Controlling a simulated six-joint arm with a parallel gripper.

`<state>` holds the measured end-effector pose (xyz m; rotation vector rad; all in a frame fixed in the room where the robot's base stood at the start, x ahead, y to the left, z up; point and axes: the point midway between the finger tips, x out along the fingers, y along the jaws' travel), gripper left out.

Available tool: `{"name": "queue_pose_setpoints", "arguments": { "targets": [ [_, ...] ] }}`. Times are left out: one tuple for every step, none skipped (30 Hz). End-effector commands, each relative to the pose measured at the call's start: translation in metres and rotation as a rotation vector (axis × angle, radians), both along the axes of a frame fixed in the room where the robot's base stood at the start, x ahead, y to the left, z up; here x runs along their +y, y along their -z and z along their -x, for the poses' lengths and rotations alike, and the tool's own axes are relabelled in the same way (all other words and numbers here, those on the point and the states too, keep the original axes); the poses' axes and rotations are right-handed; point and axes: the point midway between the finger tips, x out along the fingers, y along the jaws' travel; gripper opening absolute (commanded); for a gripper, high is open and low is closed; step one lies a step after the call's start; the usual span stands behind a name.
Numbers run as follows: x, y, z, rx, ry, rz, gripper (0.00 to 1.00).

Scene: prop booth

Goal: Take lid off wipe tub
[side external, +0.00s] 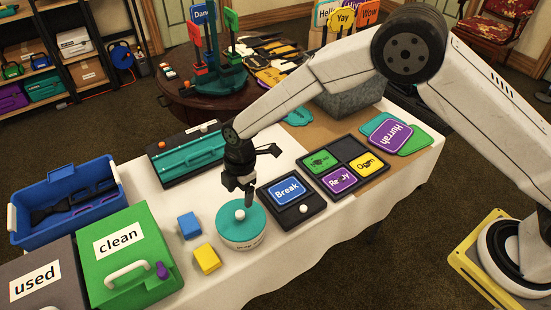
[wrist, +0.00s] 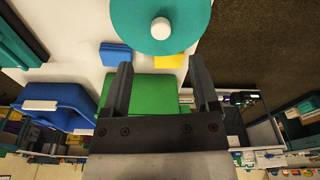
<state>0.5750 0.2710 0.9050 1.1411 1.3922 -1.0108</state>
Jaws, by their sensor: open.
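The wipe tub (side external: 243,244) is a round white tub with writing on its side, standing upright near the table's front edge. Its teal lid (side external: 228,224) is on top, with a round white knob (side external: 239,214) in the middle. In the wrist view the lid (wrist: 135,22) is at the top, with its knob (wrist: 161,29) lying beyond the fingertips. My gripper (side external: 247,196) is above and beside the knob and points down. In the wrist view my gripper (wrist: 161,63) is open and empty, its fingers apart. The tub's body is hidden under the lid there.
A blue block (side external: 189,225) and a yellow block (side external: 207,259) lie left of the tub. A black tray with a "Break" card (side external: 288,190) is close on the right. A green "clean" box (side external: 140,268) and blue caddy (side external: 62,221) stand left; a teal tray (side external: 190,154) lies behind.

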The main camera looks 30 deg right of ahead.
Motion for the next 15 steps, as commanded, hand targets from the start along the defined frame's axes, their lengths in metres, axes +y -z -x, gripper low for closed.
{"name": "queue_pose_setpoints", "arguments": {
  "targets": [
    [0.001,0.005,0.001,0.002,0.000,0.000,0.77],
    [0.001,0.007,0.000,0.001,0.000,0.000,0.77],
    [0.001,0.011,0.001,0.002,0.000,0.000,0.77],
    [0.001,0.013,0.001,0.002,0.000,0.001,0.77],
    [0.002,0.015,0.001,0.002,0.000,0.001,0.77],
    [0.002,0.016,0.001,0.001,0.000,0.000,0.77],
    [0.002,0.017,0.001,0.001,0.000,0.000,0.77],
    [0.002,0.017,0.001,0.000,0.000,0.000,0.77],
    [0.002,0.017,0.001,0.000,0.000,0.000,0.77],
    [0.002,0.017,0.001,-0.001,0.000,0.000,0.77],
    [0.002,0.017,0.001,-0.001,0.001,0.000,0.77],
    [0.002,0.018,0.001,0.000,0.001,0.000,0.77],
    [0.002,0.018,0.001,0.000,0.001,0.000,0.77],
    [0.002,0.019,0.001,0.000,0.001,0.000,0.77],
    [0.002,0.021,0.001,0.000,0.001,0.000,0.77]
  ]
}}
